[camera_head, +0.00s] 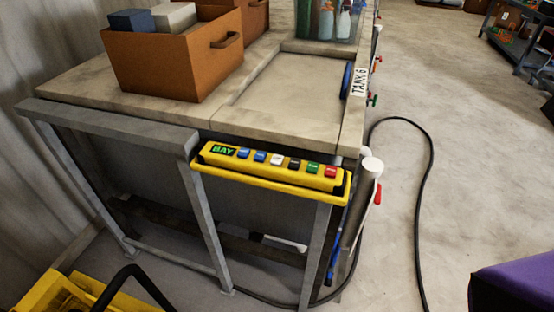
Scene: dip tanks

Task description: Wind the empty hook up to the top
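No hook shows in the camera_head view. A yellow control box (262,164) lies in a yellow holder (290,190) at the front edge of a workbench. It has a small dark display with green letters reading BAY (223,150). A row of coloured buttons runs along its top: two blue, one white, one black, one green (313,167) and one red (331,171) at the right end. Neither of my grippers is in view.
An orange-brown box (160,69) holding blue and grey blocks stands on the bench (75,85), beside a covered tank marked TANK 6 (357,81). A black hose (429,170) crosses the floor at right. Purple (520,290) and yellow (50,294) objects sit at the lower corners.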

